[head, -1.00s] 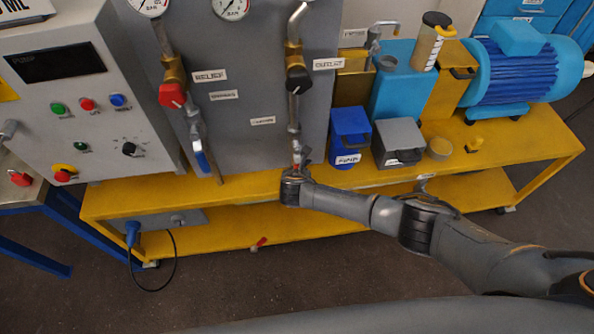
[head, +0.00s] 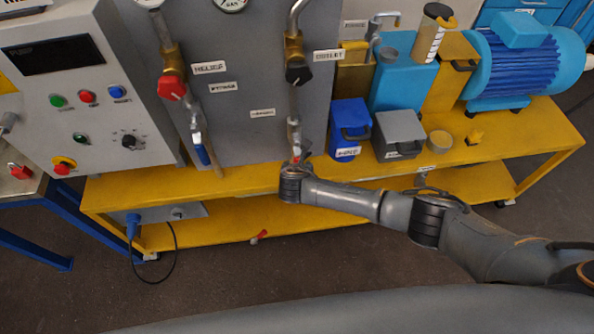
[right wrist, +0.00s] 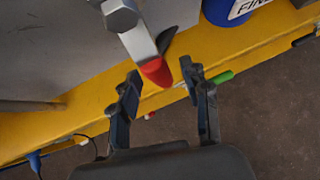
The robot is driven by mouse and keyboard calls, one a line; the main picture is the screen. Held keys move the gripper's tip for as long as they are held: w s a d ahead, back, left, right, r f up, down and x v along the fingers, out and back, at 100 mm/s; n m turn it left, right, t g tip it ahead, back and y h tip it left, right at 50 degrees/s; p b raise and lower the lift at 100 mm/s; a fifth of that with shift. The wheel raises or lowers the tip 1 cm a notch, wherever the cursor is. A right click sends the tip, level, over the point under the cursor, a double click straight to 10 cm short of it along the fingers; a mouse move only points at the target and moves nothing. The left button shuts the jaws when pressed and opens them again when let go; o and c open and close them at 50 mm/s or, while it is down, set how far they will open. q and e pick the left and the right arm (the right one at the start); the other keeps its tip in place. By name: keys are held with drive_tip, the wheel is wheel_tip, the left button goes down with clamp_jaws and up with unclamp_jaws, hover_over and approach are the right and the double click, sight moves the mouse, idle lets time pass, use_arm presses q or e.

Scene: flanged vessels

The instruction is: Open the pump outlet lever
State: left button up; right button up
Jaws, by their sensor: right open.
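The right-hand pipe with the OUTLET label (head: 328,55) carries a black knob (head: 298,73) higher up. At its lower end a grey lever (right wrist: 140,44) with a red tip (right wrist: 157,71) hangs down in the right wrist view. The red tip also shows small in the head view, partly hidden by my right gripper. My right gripper (right wrist: 163,84) is open. Its two fingers stand either side of the space just below the red tip, and I see no clear contact. My left gripper is in neither view.
A second pipe to the left has a red knob (head: 172,88) and a blue-handled lever (head: 202,155). Blue (head: 350,130) and grey (head: 399,134) boxes stand on the yellow bench (head: 230,183) right of the gripper. A control panel (head: 85,95) stands at left.

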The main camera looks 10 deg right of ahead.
drive_tip(key=v, duration=0.9)
drive_tip(key=shift+s+r, duration=0.15)
drive_tip(key=shift+s, duration=0.1)
